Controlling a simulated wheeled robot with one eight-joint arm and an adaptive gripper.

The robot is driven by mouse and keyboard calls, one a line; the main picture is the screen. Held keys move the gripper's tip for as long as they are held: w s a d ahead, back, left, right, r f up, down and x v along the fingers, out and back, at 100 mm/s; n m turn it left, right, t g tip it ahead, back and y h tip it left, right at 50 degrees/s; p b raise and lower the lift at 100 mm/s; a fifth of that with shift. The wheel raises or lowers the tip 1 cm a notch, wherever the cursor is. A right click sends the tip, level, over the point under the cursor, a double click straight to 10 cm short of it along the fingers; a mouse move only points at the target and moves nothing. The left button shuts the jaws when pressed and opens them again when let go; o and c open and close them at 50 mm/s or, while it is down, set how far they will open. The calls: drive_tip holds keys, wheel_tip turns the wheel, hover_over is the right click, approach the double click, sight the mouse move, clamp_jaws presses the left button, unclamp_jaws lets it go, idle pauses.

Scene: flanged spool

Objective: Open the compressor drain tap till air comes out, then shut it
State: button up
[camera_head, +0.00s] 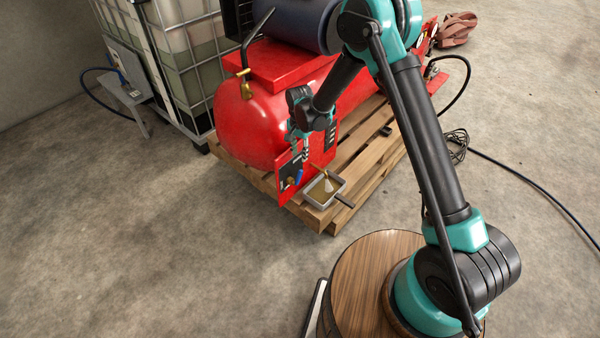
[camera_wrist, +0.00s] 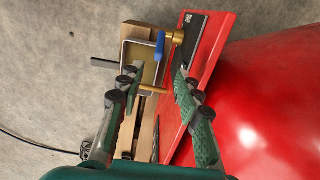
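The drain tap has a blue lever (camera_head: 299,178) and a brass body, on a red plate at the near end of the red compressor tank (camera_head: 245,125). In the wrist view the blue lever (camera_wrist: 160,46) and brass body (camera_wrist: 178,38) lie just beyond the fingertips. A brass spout (camera_head: 318,168) points over a square tray (camera_head: 341,186) of brownish liquid. A pale cone-shaped streak (camera_head: 327,184) shows under it; I cannot tell if it is water or air. My gripper (camera_wrist: 158,72) is open and empty, its fingers apart. It also shows above the plate (camera_head: 303,148).
The compressor stands on a wooden pallet (camera_head: 372,150). A caged liquid tank (camera_head: 185,60) and small stand (camera_head: 132,98) are at the left. A black hose (camera_head: 530,182) crosses the floor at the right. The front left floor is clear.

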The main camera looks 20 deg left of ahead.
sight(299, 171)
wheel_tip(299, 171, down, 12)
drive_tip(key=shift+r, duration=0.1)
idle(0.5)
clamp_jaws()
